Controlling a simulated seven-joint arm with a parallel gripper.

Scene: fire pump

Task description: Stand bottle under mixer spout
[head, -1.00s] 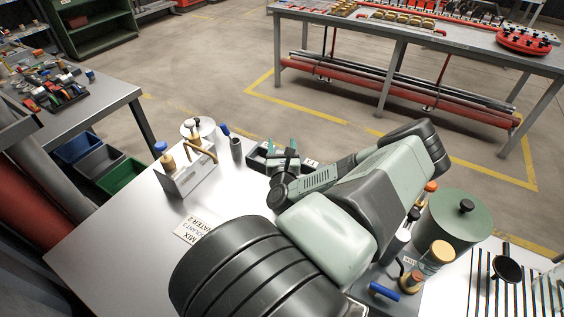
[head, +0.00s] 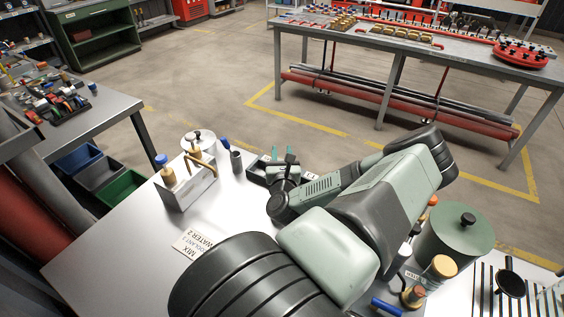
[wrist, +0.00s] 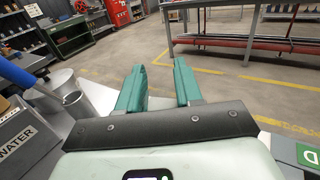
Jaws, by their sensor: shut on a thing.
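My gripper (head: 281,154) hangs near the far edge of the steel table, just over a black tray (head: 257,171). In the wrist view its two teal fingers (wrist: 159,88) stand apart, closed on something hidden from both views. I cannot make out a bottle between them. The mixer (head: 186,188), a metal box with a bent brass spout (head: 211,160), stands to the left of my gripper in the head view. The area under the spout is partly hidden, and I see no bottle there.
A dark cup (head: 236,160) and blue-topped parts stand between the mixer and my gripper. A label card (head: 199,240) lies in front of the mixer. A green canister (head: 455,240) and several bottles stand at right, beside my arm. The left front tabletop is clear.

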